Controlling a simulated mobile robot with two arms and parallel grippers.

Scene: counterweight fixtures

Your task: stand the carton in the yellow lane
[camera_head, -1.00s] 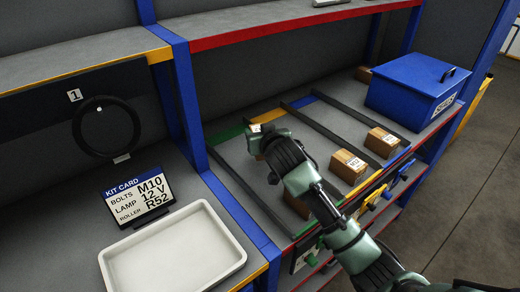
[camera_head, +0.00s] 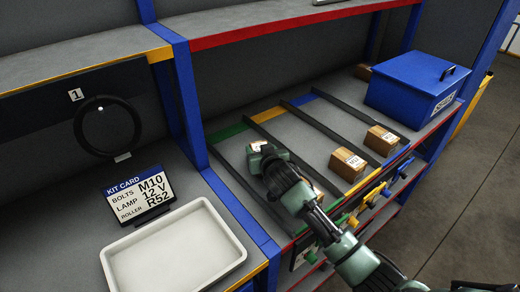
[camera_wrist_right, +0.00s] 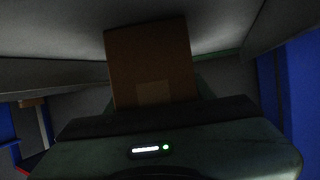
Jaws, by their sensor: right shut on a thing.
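My right gripper (camera_head: 262,156) is over the green lane of the lower shelf, left of the yellow lane (camera_head: 303,142). It is shut on a brown carton (camera_wrist_right: 150,62), which fills the middle of the right wrist view. In the head view the gripper hides nearly all of that carton; whether it touches the shelf I cannot tell. Another carton (camera_head: 348,164) with a white label stands at the front of the yellow lane. My left gripper is not in view.
Dark dividers separate the lanes. One carton (camera_head: 382,139) stands at the front of the blue lane; another (camera_head: 312,186), partly hidden by my arm, is at the front of the green lane. A blue lidded box (camera_head: 415,88) stands right. A white tray (camera_head: 172,250) lies left.

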